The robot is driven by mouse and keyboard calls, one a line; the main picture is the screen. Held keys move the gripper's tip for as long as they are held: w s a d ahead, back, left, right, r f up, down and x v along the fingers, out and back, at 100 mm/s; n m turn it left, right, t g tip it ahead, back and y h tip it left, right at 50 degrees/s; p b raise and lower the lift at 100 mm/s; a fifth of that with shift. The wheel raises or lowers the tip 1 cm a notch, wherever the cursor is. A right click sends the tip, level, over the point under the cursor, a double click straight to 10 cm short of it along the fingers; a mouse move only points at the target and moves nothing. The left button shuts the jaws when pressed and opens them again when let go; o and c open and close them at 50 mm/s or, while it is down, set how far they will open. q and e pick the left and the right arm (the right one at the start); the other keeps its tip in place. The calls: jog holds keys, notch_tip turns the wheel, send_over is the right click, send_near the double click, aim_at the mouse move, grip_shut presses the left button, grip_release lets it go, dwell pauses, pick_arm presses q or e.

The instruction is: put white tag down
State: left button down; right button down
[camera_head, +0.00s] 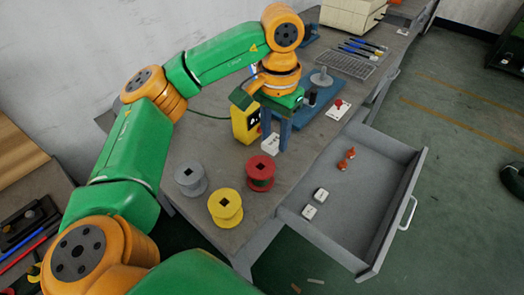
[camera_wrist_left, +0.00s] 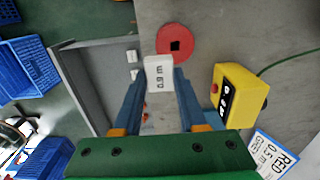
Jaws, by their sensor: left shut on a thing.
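A white tag (camera_wrist_left: 159,73) with "0.9 m" printed on it sits between the fingertips of my left gripper (camera_wrist_left: 159,80) in the left wrist view. The gripper is shut on it. In the head view the tag (camera_head: 270,145) shows just below the blue fingers of my left gripper (camera_head: 276,138), over the grey table between the yellow box and the drawer. I cannot tell whether the tag touches the tabletop. Two other white tags (camera_head: 309,211) (camera_head: 321,195) lie in the open drawer. My right gripper is not in view.
A red spool (camera_head: 261,172), a yellow spool (camera_head: 225,207) and a grey spool (camera_head: 190,180) stand near the table's front. A yellow control box (camera_head: 246,122) is close to the left of the gripper. The open drawer (camera_head: 378,215) also holds orange pieces (camera_head: 347,158).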

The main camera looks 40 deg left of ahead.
pick_arm(q)
jog(key=a+f, duration=0.3)
jog(key=f, duration=0.5)
jog(key=shift+s+b, duration=0.25)
jog(key=shift+b, duration=0.1)
jog(key=shift+c, duration=2.3)
grip_release()
jog(key=shift+r, duration=0.1)
